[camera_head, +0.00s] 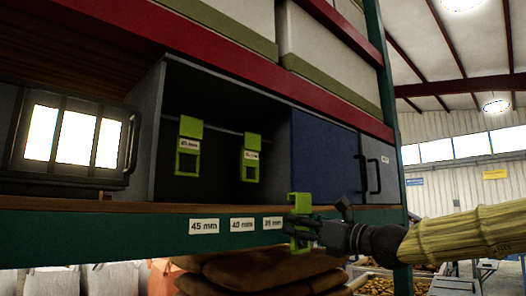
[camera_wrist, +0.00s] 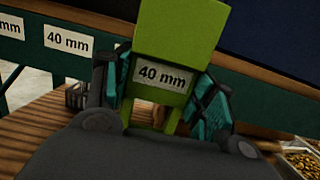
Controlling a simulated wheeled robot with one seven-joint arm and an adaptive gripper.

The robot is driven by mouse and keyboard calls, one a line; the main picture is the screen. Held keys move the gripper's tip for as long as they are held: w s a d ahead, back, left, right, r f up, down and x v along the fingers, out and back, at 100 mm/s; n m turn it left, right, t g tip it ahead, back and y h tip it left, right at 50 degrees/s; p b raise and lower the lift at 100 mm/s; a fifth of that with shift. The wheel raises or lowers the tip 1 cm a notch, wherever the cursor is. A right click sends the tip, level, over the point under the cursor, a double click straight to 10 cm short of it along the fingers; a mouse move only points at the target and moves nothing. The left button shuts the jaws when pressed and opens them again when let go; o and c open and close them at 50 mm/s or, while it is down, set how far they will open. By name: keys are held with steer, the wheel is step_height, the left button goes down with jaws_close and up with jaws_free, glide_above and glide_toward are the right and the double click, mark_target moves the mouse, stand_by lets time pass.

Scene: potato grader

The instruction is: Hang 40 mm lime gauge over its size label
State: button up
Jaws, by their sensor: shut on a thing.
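My gripper (camera_head: 308,232) is shut on a lime gauge (camera_head: 299,205), which is upright in front of the shelf edge, near its right end. In the wrist view the gauge (camera_wrist: 178,35) sits between the two teal finger pads, and its tag reads 40 mm. The 40 mm size label (camera_head: 242,225) is on the green shelf edge, left of the held gauge, between two other labels. It also shows in the wrist view (camera_wrist: 69,38). Two more lime gauges hang from a rail in the dark compartment: the left (camera_head: 188,146) appears tagged 45 mm; the right one's tag (camera_head: 250,158) is unclear.
The 45 mm label (camera_head: 203,227) is at left; a third label (camera_head: 272,223) is close to the held gauge. A blue door panel (camera_head: 325,155) and a grey door with a handle (camera_head: 378,170) close the right side. Brown sacks (camera_head: 255,272) lie below the shelf.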

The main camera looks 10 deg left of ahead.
steer(key=s+a+r, duration=0.3)
steer(key=s+r, duration=0.1)
steer(key=r, duration=0.3)
steer(key=s+a+r+p, duration=0.1)
steer(key=s+a+r, duration=0.15)
steer(key=r, duration=0.45)
steer(key=s+a+r, duration=0.2)
steer(key=s+r, duration=0.2)
steer(key=r, duration=0.2)
steer(key=w+a+f+p, duration=0.1)
steer(key=w+a+p, duration=0.5)
steer(key=w+a, duration=0.3)
steer(key=a, duration=0.3)
steer(key=shift+w+a+t, duration=0.3)
steer(key=shift+w+a, duration=0.1)
stand_by(0.3)
steer(key=shift+a+f, duration=0.1)
steer(key=shift+f, duration=0.05)
stand_by(0.4)
steer(key=o, duration=1)
steer(key=shift+o, duration=0.2)
